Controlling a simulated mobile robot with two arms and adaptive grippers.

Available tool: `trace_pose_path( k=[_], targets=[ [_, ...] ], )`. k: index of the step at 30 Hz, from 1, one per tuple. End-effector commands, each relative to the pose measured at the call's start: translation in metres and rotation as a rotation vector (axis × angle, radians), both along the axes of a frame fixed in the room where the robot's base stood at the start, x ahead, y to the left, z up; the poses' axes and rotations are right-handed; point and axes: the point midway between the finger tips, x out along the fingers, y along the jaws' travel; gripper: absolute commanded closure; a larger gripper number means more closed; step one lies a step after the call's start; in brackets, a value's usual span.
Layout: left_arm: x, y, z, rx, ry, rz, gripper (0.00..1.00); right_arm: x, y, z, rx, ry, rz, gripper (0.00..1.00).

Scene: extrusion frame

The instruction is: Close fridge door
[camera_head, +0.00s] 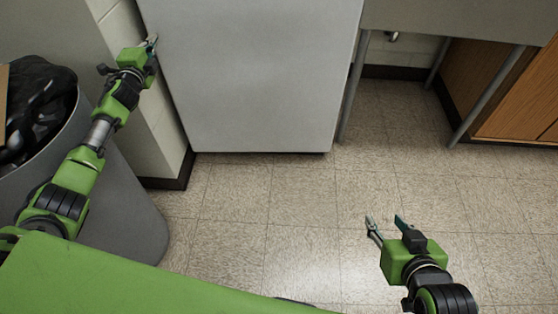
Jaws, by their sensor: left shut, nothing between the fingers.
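The fridge door (255,75) is a large pale grey panel at the top middle of the head view. Its lower edge sits just above the floor, and its top is out of view. I cannot tell from this view whether it stands fully closed. My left gripper (152,42) is shut and empty, at the left edge of the fridge door; I cannot tell whether it touches the door. My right gripper (386,224) is open and empty, over the floor at the lower right, well apart from the fridge.
A grey bin (125,200) with a black bag (38,100) stands at the left, by a white wall corner (160,115). A grey table (455,18) with metal legs stands right of the fridge, near a wooden cabinet (525,95). The tiled floor (270,215) before the fridge is clear.

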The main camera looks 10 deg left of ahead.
Motion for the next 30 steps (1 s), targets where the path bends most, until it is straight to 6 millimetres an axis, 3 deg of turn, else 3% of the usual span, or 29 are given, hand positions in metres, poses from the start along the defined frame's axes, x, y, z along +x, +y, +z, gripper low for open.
trace_pose_path(
  k=[22,30],
  targets=[
    [-0.001,0.003,0.000,0.001,0.000,0.003,1.00,0.002,0.001,0.002,0.004,-0.011,0.002,0.60],
    [-0.024,-0.002,-0.001,0.002,0.003,0.003,1.00,0.002,0.001,0.002,0.003,-0.012,0.001,0.60]
  ],
)
